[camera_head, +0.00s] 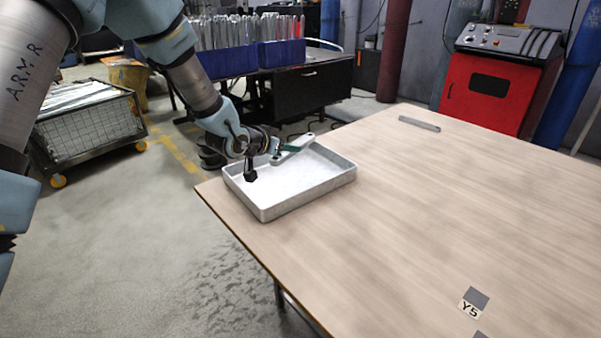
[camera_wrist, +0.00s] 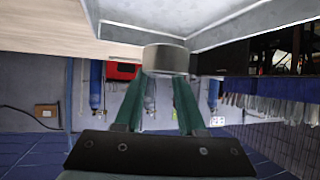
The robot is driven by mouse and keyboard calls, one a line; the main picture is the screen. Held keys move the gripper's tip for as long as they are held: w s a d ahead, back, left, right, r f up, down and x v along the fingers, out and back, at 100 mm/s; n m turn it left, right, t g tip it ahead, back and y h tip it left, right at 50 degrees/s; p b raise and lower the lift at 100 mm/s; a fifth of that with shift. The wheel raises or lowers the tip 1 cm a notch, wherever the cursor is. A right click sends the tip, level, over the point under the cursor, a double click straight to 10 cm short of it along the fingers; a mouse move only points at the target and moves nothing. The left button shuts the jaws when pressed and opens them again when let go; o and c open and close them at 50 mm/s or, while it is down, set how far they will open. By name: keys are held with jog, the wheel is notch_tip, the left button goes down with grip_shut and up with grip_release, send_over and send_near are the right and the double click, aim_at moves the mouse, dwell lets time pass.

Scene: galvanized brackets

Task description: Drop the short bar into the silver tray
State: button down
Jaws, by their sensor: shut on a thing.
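The silver tray (camera_head: 262,213) is a shallow, light grey, rectangular tray with raised walls at the table's left corner. My gripper (camera_head: 290,149) is over the back part of the tray, with its green fingers shut on a grey metal bar (camera_head: 303,140), which I take as the short bar. The bar looks held above the tray floor, apart from it. In the wrist view, the bar (camera_wrist: 166,58) shows end-on between the tips of my gripper (camera_wrist: 160,76), with the tray wall (camera_wrist: 140,37) behind it. My wrist hides part of the tray.
Another flat grey bar (camera_head: 419,124) lies on the wooden table (camera_head: 430,200) near its far edge. A label marked Y5 (camera_head: 470,309) and a dark square are at the front. The middle of the table is clear. Blue bins (camera_head: 281,53) stand on a bench behind.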

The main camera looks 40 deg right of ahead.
aim_at(272, 164)
jog(key=shift+w+d+f, duration=0.1)
jog(key=shift+d+f, duration=0.1)
jog(key=shift+d, duration=0.15)
jog(key=shift+f+b, duration=2)
jog(key=shift+f, duration=0.8)
jog(key=shift+c, duration=2.1)
grip_release()
jog(key=shift+a, duration=0.15)
jog(key=v, duration=1)
jog(key=shift+a+r+b, duration=0.2)
jog(key=shift+a+b, duration=0.05)
jog(key=shift+b, duration=0.15)
